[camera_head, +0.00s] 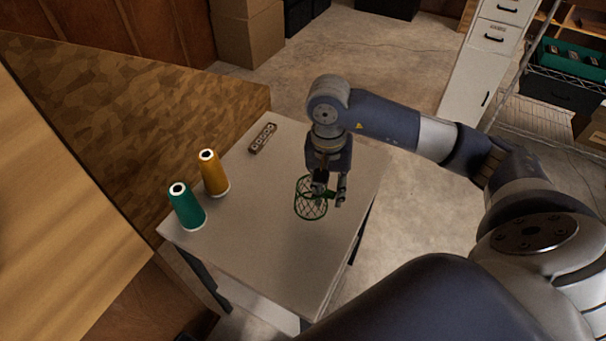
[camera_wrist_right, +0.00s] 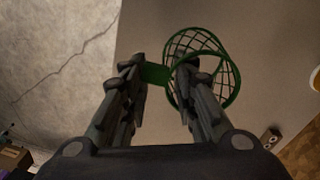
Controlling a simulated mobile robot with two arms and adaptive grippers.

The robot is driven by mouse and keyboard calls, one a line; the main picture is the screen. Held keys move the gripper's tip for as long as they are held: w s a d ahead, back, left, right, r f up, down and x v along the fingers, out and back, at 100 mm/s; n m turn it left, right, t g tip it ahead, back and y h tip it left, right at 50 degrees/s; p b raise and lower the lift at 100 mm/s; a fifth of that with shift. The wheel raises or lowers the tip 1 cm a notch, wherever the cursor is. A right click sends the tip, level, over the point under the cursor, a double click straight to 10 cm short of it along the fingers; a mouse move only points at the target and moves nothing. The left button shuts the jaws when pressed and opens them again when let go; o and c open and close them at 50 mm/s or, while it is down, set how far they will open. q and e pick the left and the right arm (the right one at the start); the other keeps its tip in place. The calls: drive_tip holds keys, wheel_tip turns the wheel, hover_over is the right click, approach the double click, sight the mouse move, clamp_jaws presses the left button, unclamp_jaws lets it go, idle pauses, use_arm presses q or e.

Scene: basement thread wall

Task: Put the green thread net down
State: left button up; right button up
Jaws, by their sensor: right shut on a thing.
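The green thread net (camera_head: 308,207) is a small open mesh basket with green rims. It also shows in the right wrist view (camera_wrist_right: 232,80), at the right finger. My right gripper (camera_head: 329,190) is over the small table (camera_head: 270,237) and shut on the net's green tab (camera_wrist_right: 154,74), which lies between its fingertips. The net hangs to the left of the fingers in the head view. I cannot tell whether its bottom touches the tabletop. My left gripper is not in view.
A teal thread cone (camera_head: 187,208) and an orange thread cone (camera_head: 213,174) stand at the table's left edge. A small dark strip with holes (camera_head: 262,138) lies at the back. The tabletop's front middle is clear. White drawers (camera_head: 484,60) stand behind on the right.

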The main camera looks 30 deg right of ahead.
sight(305, 175)
drive_tip(key=w+f+p, duration=0.1)
drive_tip(key=w, duration=0.2)
drive_tip(key=w+f+p, duration=0.1)
drive_tip(key=w, duration=0.2)
drive_tip(key=w+f, duration=0.2)
drive_tip(key=w, duration=0.1)
drive_tip(key=shift+a+p, duration=0.25)
drive_tip(key=shift+p, duration=0.15)
drive_tip(key=shift+w+f, duration=0.1)
drive_tip(key=shift+f, duration=0.1)
drive_tip(key=shift+f+b, duration=0.2)
drive_tip(key=shift+b, duration=0.1)
drive_tip(key=o, duration=0.7)
